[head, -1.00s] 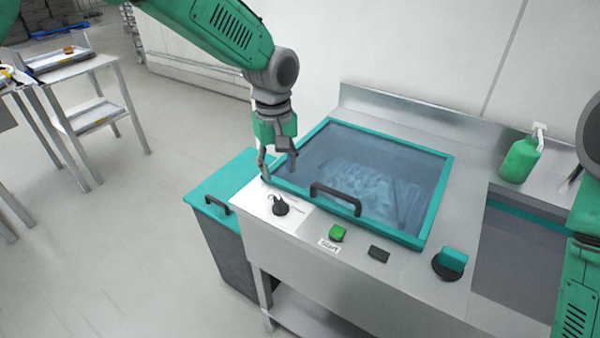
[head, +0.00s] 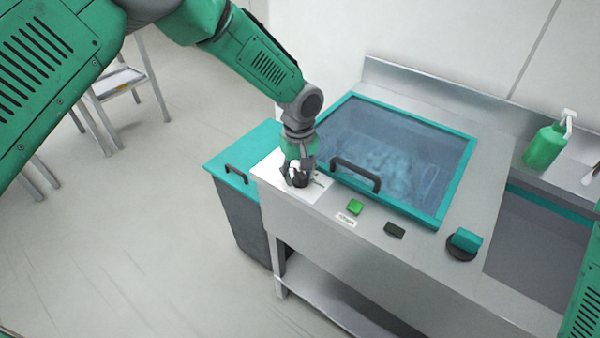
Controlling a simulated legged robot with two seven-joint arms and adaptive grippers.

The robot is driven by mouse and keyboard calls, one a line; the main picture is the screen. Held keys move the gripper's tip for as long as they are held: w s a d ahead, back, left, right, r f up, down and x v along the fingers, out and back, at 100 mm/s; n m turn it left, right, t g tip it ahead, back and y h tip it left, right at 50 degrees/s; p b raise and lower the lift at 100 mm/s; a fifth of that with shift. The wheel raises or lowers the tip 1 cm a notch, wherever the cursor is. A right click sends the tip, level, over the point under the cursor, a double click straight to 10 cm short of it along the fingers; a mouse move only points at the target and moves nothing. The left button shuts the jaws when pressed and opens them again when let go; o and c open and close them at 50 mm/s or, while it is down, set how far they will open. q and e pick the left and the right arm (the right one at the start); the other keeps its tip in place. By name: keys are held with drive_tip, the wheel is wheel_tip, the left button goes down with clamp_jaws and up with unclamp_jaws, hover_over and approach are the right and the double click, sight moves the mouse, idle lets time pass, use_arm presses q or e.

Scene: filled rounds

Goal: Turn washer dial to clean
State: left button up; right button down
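The washer (head: 478,206) is a steel counter with a teal-framed glass lid (head: 395,150) that is closed. Its black dial (head: 301,181) sits on a white label plate (head: 305,192) at the counter's front left corner. My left gripper (head: 300,176) points down right over the dial, with its fingers around or against it. The fingers hide much of the dial and its markings, so I cannot tell the dial's setting or whether the fingers grip it. My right gripper is out of view; only a green part of my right arm shows at the right edge.
A black lid handle (head: 355,175) stands close to the right of the gripper. A green start button (head: 355,207), a dark switch (head: 395,230) and a teal knob (head: 465,242) line the front. A teal-lidded bin (head: 240,165) stands left.

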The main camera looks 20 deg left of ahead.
use_arm(q)
drive_tip(key=shift+f, duration=0.15)
drive_tip(key=shift+d, duration=0.5)
clamp_jaws()
